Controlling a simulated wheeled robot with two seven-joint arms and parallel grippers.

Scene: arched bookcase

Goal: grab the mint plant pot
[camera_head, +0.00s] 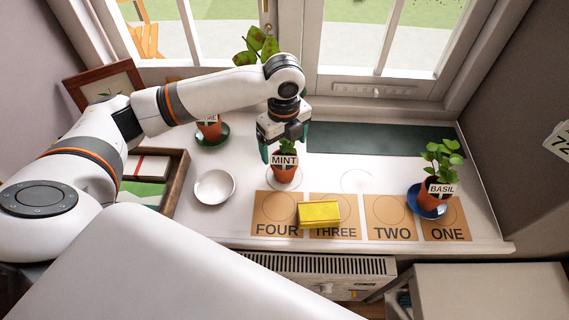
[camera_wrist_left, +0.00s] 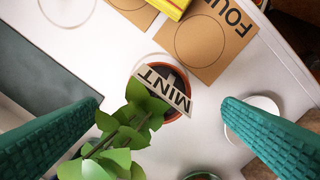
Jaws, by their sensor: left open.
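The mint plant pot (camera_head: 286,175) is a small terracotta pot with a white MINT label, upright on the windowsill behind the FOUR card. My left gripper (camera_head: 284,143) is directly above it, pointing down, with its green fingers spread at the plant's leaves. In the left wrist view the pot (camera_wrist_left: 181,76) shows from above between the open fingertips (camera_wrist_left: 162,106), nearer the top of the picture. Its leaves and label hide part of the rim. There is visible space between both fingers and the pot. My right gripper is not in view.
A white bowl (camera_head: 214,187) stands left of the mint. The basil pot (camera_head: 432,197) is at the right, and another potted plant (camera_head: 210,130) is behind my left arm.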

